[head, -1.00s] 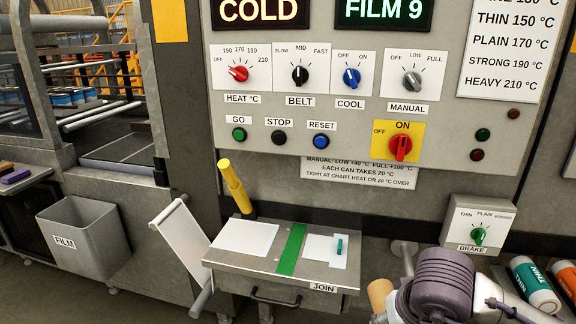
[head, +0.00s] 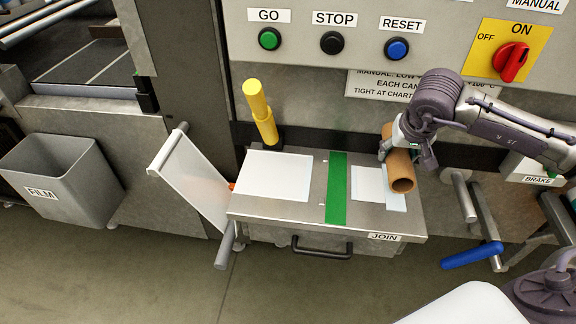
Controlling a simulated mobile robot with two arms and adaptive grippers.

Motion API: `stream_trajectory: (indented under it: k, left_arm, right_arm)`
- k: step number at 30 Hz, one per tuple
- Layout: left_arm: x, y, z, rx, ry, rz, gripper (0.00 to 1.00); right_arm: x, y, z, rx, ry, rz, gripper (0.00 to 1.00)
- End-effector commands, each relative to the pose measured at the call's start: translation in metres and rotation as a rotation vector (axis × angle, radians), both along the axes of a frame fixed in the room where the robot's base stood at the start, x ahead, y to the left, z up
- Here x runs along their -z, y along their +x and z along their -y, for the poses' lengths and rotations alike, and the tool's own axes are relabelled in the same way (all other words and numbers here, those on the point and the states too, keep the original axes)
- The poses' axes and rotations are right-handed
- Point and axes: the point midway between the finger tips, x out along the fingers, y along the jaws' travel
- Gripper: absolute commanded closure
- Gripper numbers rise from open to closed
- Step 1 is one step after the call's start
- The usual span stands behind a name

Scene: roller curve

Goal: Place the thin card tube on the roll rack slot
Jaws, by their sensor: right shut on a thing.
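A thin brown card tube (head: 400,168) is held in the air over the right end of the JOIN table, its hollow end toward me. My right gripper (head: 390,149) is shut on the tube at its upper left side. The gripper's arm comes in from the right, and the tube hides part of the gripper. I cannot make out a roll rack slot in the head view. My left gripper is not in view.
The JOIN table (head: 314,217) has white sheets and a green strip. A yellow handle (head: 260,110) stands at its back. Left are a white film sheet (head: 190,175) on rollers and a FILM bin (head: 60,180). Right are metal rods (head: 463,195) and a blue-handled lever (head: 470,255).

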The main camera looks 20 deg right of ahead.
Motion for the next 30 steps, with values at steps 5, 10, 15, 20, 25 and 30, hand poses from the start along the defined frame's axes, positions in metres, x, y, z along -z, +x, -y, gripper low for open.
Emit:
stream_trajectory:
  k: [5,10,15,20,25,30]
  left_arm:
    - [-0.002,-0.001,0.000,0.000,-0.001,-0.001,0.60]
    - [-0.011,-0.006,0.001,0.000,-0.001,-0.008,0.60]
    - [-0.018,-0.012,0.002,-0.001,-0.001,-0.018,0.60]
    - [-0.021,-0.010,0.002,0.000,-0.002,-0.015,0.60]
    - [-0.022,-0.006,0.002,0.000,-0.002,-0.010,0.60]
    - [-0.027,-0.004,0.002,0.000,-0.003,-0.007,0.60]
  right_arm:
    - [0.003,0.006,0.001,0.017,0.005,-0.001,0.80]
    - [0.023,0.034,-0.023,0.014,0.008,-0.002,0.80]
    - [0.046,0.064,-0.047,0.016,0.006,-0.002,0.80]
    - [0.062,0.083,-0.062,0.017,0.004,-0.001,0.80]
    - [0.070,0.089,-0.066,0.017,0.001,-0.002,0.80]
    - [0.091,0.087,-0.066,0.017,0.001,-0.006,0.80]
